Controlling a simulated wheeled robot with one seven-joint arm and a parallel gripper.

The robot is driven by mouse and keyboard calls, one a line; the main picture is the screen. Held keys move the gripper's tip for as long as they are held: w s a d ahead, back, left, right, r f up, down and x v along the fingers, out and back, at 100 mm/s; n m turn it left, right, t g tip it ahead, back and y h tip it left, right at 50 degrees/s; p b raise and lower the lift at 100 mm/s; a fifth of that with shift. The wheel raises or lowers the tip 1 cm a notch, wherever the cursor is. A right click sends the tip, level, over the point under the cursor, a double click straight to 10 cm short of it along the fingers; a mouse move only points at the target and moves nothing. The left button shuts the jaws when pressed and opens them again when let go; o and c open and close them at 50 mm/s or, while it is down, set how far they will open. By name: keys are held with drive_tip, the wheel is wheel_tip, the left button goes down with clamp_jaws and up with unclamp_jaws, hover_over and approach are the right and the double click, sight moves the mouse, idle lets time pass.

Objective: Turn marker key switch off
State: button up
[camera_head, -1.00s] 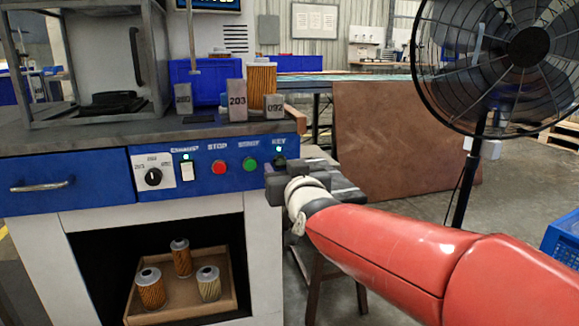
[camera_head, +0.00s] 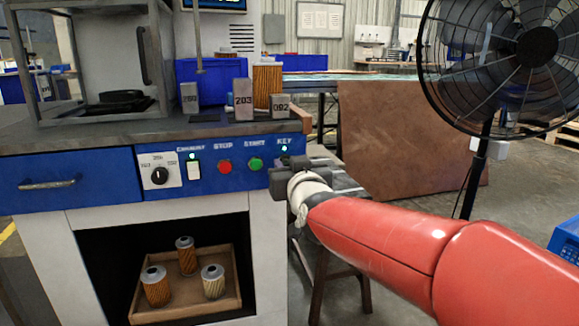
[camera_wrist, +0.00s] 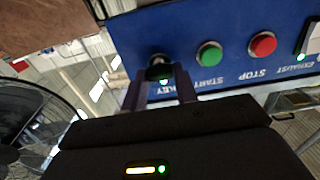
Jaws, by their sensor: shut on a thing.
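The blue control panel (camera_head: 235,177) carries the key switch at its right end, under the label KEY. In the head view my gripper hides the switch. A small green light (camera_head: 284,149) by the label is lit. My gripper (camera_head: 277,181) is at the panel face there. In the wrist view, which is upside down, the dark key switch (camera_wrist: 158,61) sits between the tips of my gripper (camera_wrist: 161,74). The fingers are shut on it. Its exact turn angle cannot be told.
Beside the key are the green START button (camera_head: 255,163), the red STOP button (camera_head: 224,166), the white EXHAUST switch (camera_head: 193,169) and a black dial (camera_head: 159,175). A fan (camera_head: 520,50) stands at right. Several cartridges and numbered blocks are on or under the bench.

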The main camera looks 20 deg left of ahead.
drive_tip(key=shift+n, duration=0.3)
drive_tip(key=shift+s+a+f+n+p, duration=0.15)
drive_tip(key=shift+n+p, duration=0.7)
drive_tip(key=shift+n, duration=3.45)
drive_tip(key=shift+f+n+p, duration=0.1)
drive_tip(key=shift+n+p, duration=0.75)
drive_tip(key=shift+n, duration=3.45)
drive_tip(key=o, duration=1)
